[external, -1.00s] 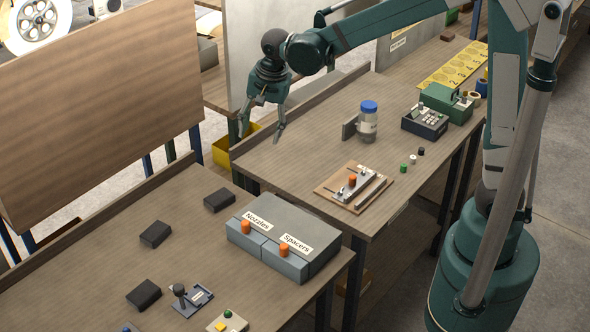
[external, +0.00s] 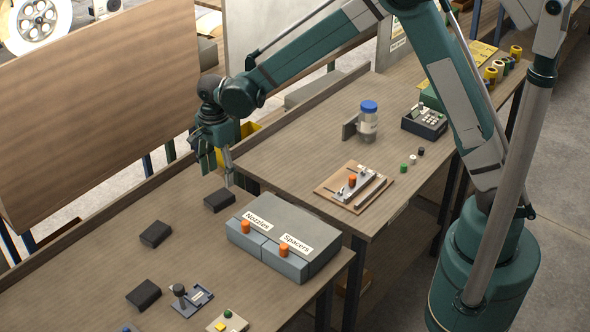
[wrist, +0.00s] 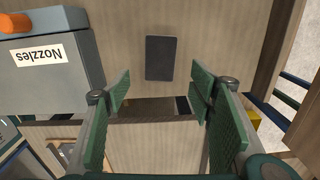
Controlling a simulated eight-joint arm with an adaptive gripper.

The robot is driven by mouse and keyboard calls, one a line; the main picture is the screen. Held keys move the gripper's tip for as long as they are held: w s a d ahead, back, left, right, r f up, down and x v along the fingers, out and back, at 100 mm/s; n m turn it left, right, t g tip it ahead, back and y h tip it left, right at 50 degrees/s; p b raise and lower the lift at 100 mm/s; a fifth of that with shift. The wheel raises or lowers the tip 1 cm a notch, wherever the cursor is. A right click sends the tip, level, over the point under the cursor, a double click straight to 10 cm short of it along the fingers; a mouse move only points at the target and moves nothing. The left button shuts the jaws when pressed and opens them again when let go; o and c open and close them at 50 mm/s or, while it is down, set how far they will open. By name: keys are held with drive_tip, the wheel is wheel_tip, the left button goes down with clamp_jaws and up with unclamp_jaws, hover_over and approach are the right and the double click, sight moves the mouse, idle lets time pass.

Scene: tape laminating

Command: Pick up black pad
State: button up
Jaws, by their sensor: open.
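Three black pads lie apart on the near-left table: a far one (external: 219,200), a middle one (external: 155,234) and a near one (external: 143,294). My gripper (external: 217,172) is open and empty, pointing down above and just behind the far pad in the external view. In the wrist view one black pad (wrist: 160,58) lies flat on the table ahead of the fingertips. My gripper's two green fingers (wrist: 160,92) stand apart with nothing between them.
A grey box with drawers labelled Nozzles and Spacers (external: 290,226) stands right of the far pad. A raised board (external: 62,241) edges the table's back. A second table (external: 290,160) holds a blue-lidded jar (external: 368,118) and a wooden fixture (external: 353,187).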

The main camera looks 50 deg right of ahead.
sight(219, 196)
drive_tip(key=shift+w+a+f+m, duration=0.2)
drive_tip(key=shift+a+f+m, duration=0.15)
drive_tip(key=shift+f, duration=0.25)
drive_tip(key=shift+f, duration=1.3)
drive_tip(key=shift+s+f, duration=0.1)
drive_tip(key=shift+f, duration=2.5)
drive_tip(key=c, duration=1)
